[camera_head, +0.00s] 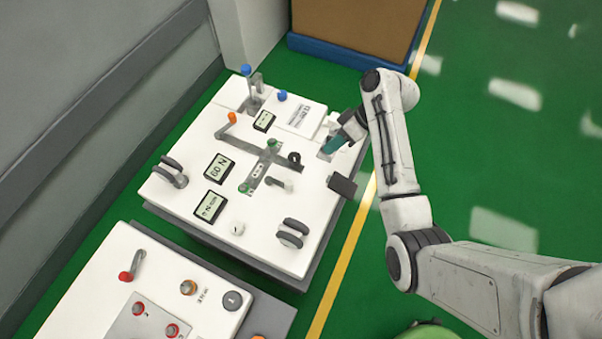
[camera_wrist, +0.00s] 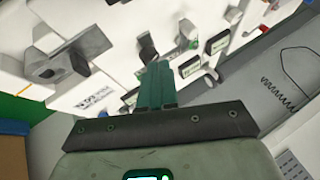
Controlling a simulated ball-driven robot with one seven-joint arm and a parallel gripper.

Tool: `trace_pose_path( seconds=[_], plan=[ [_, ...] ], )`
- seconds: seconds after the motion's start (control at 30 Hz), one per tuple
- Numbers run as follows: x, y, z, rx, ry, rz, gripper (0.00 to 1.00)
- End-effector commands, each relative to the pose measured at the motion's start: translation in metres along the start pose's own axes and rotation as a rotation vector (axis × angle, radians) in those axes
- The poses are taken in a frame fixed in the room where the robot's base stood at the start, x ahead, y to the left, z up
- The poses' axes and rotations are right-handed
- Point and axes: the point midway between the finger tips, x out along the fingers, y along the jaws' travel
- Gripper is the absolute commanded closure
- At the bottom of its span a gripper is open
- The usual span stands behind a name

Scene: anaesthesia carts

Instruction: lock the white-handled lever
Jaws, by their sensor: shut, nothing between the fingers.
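The white cart panel (camera_head: 205,205) carries several levers and knobs. A short lever with a pale handle (camera_head: 280,184) sits right of the panel's middle and looks like the white-handled one, though I cannot be sure. My gripper (camera_head: 332,145), with teal fingers, is over the panel's right edge, up and right of that lever and apart from it. In the wrist view the teal fingers (camera_wrist: 155,85) are together and empty, pointing at the panel. A grey bracket with a dark block (camera_wrist: 75,60) stands left of them. Whether the fingertips touch anything is unclear.
An orange-tipped lever (camera_head: 226,124), a blue-topped lever (camera_head: 246,72), a green-knobbed cross slot (camera_head: 263,165) and dark loop handles (camera_head: 292,233) crowd the panel. A second cart (camera_head: 100,290) stands at lower left. A blue-based box (camera_head: 340,50) stands behind. Green floor (camera_head: 490,150) is clear at right.

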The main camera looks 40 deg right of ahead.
Motion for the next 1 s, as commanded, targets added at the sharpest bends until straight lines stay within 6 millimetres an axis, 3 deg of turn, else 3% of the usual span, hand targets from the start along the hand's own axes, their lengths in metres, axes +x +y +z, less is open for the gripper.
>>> trace_pose_path(
  seconds=[0.37,0.9,1.0],
  plan=[
    [0.007,0.0,0.001,0.002,-0.002,0.0,1.0],
    [0.104,-0.001,0.001,0.002,-0.004,-0.001,1.0],
    [0.107,-0.017,0.0,-0.001,-0.004,0.0,1.0]
  ],
)
